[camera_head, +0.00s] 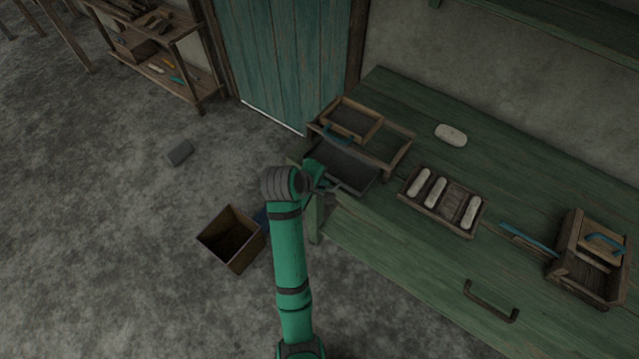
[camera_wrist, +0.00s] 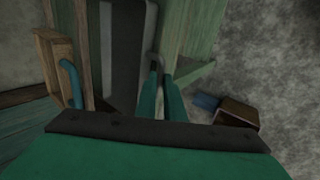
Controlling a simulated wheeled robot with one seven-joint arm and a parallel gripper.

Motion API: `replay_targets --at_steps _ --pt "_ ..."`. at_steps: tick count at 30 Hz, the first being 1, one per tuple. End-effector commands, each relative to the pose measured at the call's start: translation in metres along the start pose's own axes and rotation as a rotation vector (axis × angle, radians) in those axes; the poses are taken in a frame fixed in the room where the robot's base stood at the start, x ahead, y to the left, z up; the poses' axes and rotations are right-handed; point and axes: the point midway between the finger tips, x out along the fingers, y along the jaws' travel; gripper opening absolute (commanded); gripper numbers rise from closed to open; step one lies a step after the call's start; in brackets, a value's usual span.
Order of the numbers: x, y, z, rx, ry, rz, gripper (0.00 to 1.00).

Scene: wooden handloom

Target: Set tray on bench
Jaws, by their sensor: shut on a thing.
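A dark grey shallow tray (camera_head: 345,170) is at the left end of the green bench (camera_head: 400,240), close in front of a wooden box with a blue handle (camera_head: 392,150). My gripper (camera_head: 318,182) is shut on the tray's near left edge. In the wrist view the two green fingers (camera_wrist: 160,72) close at the rim of the dark tray (camera_wrist: 125,60). My gripper partly hides that edge. I cannot tell whether the tray touches the bench top or hangs just above it.
A wooden tray with three pale bobbins (camera_head: 429,208) lies to the right. A pale oval piece (camera_head: 451,135), a blue bar (camera_head: 528,239) and a wooden caddy (camera_head: 590,270) are also on the bench. An open brown box (camera_head: 232,238) and a grey block (camera_head: 180,152) are on the floor.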

Motion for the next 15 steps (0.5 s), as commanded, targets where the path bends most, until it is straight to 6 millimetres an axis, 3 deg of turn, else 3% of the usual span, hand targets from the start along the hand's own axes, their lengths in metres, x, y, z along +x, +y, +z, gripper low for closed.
replay_targets --at_steps 5,6,8,15 --pt "-0.0008 -0.0013 -0.0022 -0.003 0.002 0.0 0.0" --pt "-0.0008 -0.0018 -0.0027 -0.004 0.003 -0.001 0.16" --pt "-0.0011 -0.002 -0.0032 -0.005 0.003 -0.001 0.27" --pt "-0.0016 -0.0023 -0.0041 -0.006 0.004 0.0 0.27"
